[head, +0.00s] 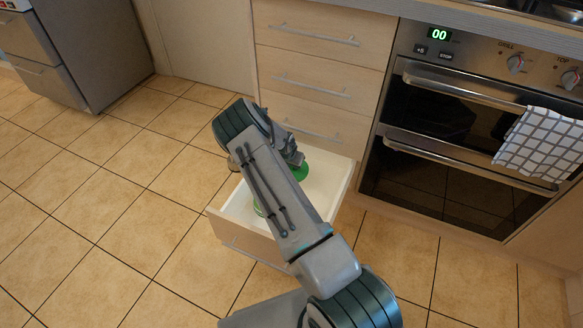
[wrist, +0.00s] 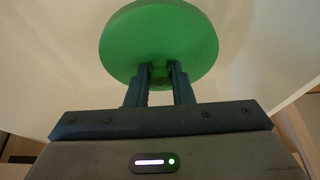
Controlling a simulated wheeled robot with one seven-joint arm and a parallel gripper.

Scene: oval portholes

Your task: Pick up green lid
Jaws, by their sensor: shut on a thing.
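The green lid (wrist: 160,35) is a round disc, seen large in the wrist view. My gripper (wrist: 160,78) is shut on a small knob or edge part at the lid's near side, between its two dark fingers. In the head view the lid (head: 300,172) shows only partly, at the open bottom drawer, beside my gripper (head: 292,152). My arm covers much of the drawer. Another bit of green (head: 258,208) shows at the left of my arm inside the drawer; what it belongs to is mostly hidden.
The white-lined bottom drawer (head: 345,178) is pulled out, with its walls close around my gripper. Closed drawers (head: 318,45) stand above it. An oven (head: 450,120) with a checked towel (head: 541,143) is at the right. The tiled floor (head: 110,210) at the left is clear.

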